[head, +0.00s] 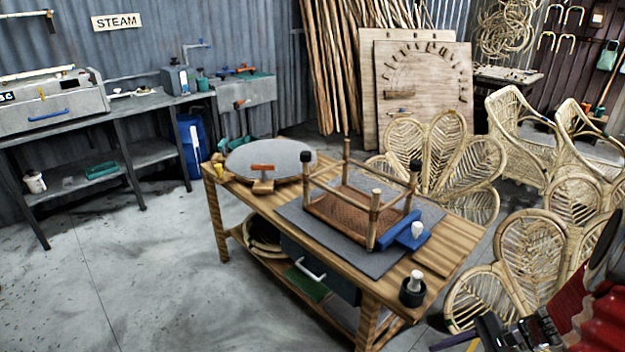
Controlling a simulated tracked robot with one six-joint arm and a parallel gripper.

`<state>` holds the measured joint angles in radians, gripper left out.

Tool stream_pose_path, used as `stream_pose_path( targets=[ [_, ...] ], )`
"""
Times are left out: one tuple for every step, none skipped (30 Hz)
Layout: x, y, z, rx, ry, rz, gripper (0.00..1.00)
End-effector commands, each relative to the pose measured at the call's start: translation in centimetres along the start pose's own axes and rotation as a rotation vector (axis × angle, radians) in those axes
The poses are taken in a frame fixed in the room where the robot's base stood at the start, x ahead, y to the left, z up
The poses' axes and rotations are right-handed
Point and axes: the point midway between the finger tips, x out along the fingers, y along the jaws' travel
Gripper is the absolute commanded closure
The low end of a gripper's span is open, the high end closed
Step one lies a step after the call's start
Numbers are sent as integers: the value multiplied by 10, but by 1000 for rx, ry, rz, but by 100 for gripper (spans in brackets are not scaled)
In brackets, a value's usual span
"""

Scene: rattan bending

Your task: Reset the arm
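My arm comes in at the lower right corner, with red and black links close to the camera. My gripper (496,335) shows as dark parts low in the picture near the bottom edge, partly cut off. I cannot tell whether its fingers are apart or together. It appears to the right of the wooden workbench (450,248) and in front of the rattan chairs. I see nothing held in it, but its tips are not clear.
The workbench carries an upturned rattan stool frame (372,212) on a grey mat, a blue block (402,230), a round grey disc (270,158) and a black cup (412,290). Rattan chairs (530,250) crowd the right. The floor (150,270) at left is clear.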

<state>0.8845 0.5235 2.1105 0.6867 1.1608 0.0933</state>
Motion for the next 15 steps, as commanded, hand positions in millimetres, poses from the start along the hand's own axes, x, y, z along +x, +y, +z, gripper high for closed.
stream_pose_path(
  targets=[
    [-2, 0, 9, -44, 26, 31, 52],
    [-3, 1, 13, -69, 40, 49, 52],
    [-4, 2, 19, -101, 60, 73, 52],
    [-5, 3, 23, -125, 74, 90, 52],
    [-6, 4, 27, -148, 88, 107, 52],
    [-7, 4, 32, -180, 106, 129, 52],
    [-8, 5, 36, -205, 121, 146, 52],
    [-10, 6, 40, -229, 136, 161, 52],
    [-11, 6, 45, -261, 153, 183, 52],
    [-12, 7, 49, -286, 167, 198, 52],
    [-13, 7, 53, -310, 181, 213, 52],
    [-15, 8, 58, -343, 200, 233, 52],
    [-16, 8, 61, -366, 213, 247, 52],
    [-17, 8, 65, -391, 227, 261, 52],
    [-19, 8, 70, -423, 245, 279, 52]
  ],
)
